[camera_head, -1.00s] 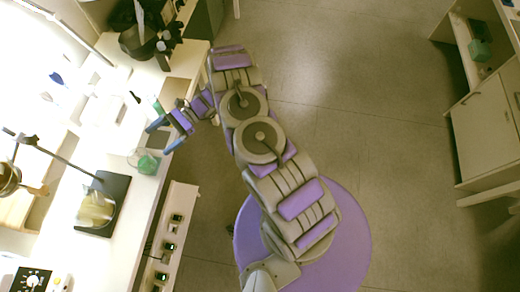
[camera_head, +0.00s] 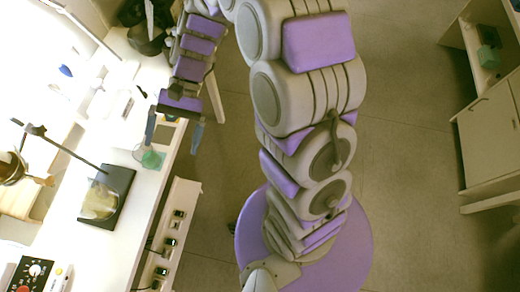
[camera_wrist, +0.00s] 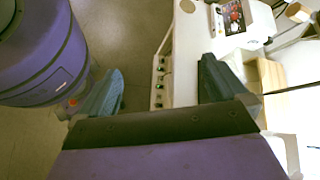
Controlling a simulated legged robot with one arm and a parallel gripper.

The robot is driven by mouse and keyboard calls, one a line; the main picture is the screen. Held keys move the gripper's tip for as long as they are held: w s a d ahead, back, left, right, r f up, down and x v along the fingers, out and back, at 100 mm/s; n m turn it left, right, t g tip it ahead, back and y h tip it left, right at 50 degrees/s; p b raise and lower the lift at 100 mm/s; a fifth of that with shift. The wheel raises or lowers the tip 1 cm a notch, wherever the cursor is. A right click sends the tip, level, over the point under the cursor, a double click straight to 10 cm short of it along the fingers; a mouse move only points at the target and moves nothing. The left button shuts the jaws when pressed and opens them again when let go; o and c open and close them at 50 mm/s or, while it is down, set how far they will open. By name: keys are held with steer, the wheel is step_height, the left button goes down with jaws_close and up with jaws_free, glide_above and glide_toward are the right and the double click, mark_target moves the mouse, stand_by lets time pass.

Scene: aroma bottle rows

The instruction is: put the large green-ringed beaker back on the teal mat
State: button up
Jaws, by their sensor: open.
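A clear beaker with green in its lower part (camera_head: 152,158) stands near the edge of the white bench in the head view; I cannot tell whether this is the large green-ringed one. My gripper (camera_head: 174,131) is open, with its blue-grey fingers spread over the bench edge, just above the beaker in the picture and apart from it. In the wrist view my open gripper (camera_wrist: 160,92) has nothing between its fingers but floor and bench edge.
A beaker with yellowish contents (camera_head: 99,203) stands on a dark square plate (camera_head: 122,181), with a stand rod above. A socket strip (camera_head: 176,222) runs along the bench front. A control box with a dial (camera_head: 30,272) is at lower left. Open floor (camera_head: 410,150) lies right.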

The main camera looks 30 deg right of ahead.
steer(key=s+d+r+n+t+h, duration=0.2)
steer(key=s+d+h, duration=0.2)
steer(key=s+d, duration=0.4)
steer(key=s+d+r+n+t+h, duration=0.1)
steer(key=s+d+r+t+h, duration=0.1)
steer(key=s+d, duration=0.6)
steer(key=shift+s+d+r+n+t+h, duration=0.45)
steer(key=shift+t+h, duration=0.25)
steer(key=shift+h, duration=0.5)
